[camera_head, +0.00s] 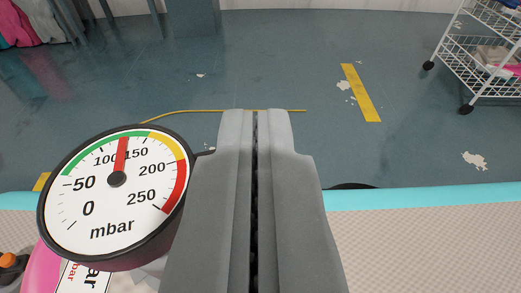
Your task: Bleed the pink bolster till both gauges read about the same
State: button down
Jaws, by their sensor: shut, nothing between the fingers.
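One round gauge (92,218) marked in mbar fills the left of the view, its face tilted. Its red needle points between 100 and 150, at roughly 125, near the upper end of the green band. A pink rounded surface (42,272), perhaps part of the pink bolster, shows below it at the lower left, with a partly hidden label reading "bar". My gripper (256,112) is shut and empty, to the right of the gauge. I see no second gauge.
A beige textured surface with a turquoise edge (420,198) spans the bottom. An orange knob (8,260) shows at the lower left. Beyond lies grey floor with a yellow strip (361,93) and a thin yellow line (185,112). A white wire cart (485,50) stands at the upper right.

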jog(key=shift+a+f, duration=0.1)
jog(key=shift+f, duration=0.1)
dwell(0.3)
jog(key=s+r, duration=0.6)
jog(key=s, duration=0.4)
jog(key=shift+r, duration=0.2)
dwell(1.1)
jog(key=s+r+t, duration=0.1)
jog(key=s+r, duration=2.8)
jog(key=s, duration=0.4)
jog(key=s+r, duration=0.2)
jog(key=s, duration=0.9)
jog(key=s+r, duration=0.3)
jog(key=s, duration=0.9)
jog(key=s+f, duration=0.2)
jog(key=s, duration=0.7)
jog(key=s+f, duration=0.2)
jog(key=s, duration=0.7)
jog(key=shift+d+t, duration=0.35)
jog(key=shift+t, duration=0.05)
